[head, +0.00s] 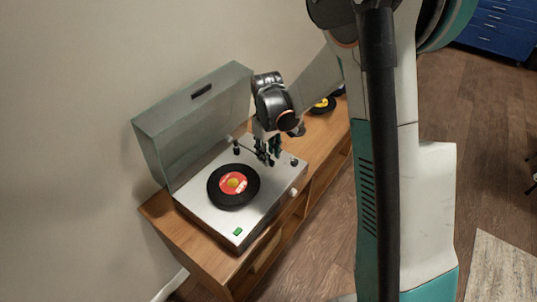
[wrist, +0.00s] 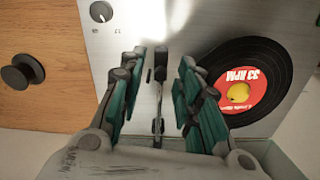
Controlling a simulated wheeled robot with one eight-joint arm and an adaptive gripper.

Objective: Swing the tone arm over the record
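A black record with a red label (head: 223,201) lies on the silver turntable (head: 203,222), and it also shows at the right of the wrist view (wrist: 285,102). The thin tone arm (wrist: 158,92) runs lengthwise beside the record in the wrist view, clear of its edge. My gripper (wrist: 160,68) is open, with one teal-padded finger on each side of the tone arm and visible gaps to both. In the head view my gripper (head: 267,152) is low over the turntable's back right part, beyond the record, and hides most of the tone arm.
The clear lid (head: 195,120) stands raised along the wall side. A green button (head: 238,231) is at the turntable's near corner. A blue tool chest (head: 500,30) stands far right.

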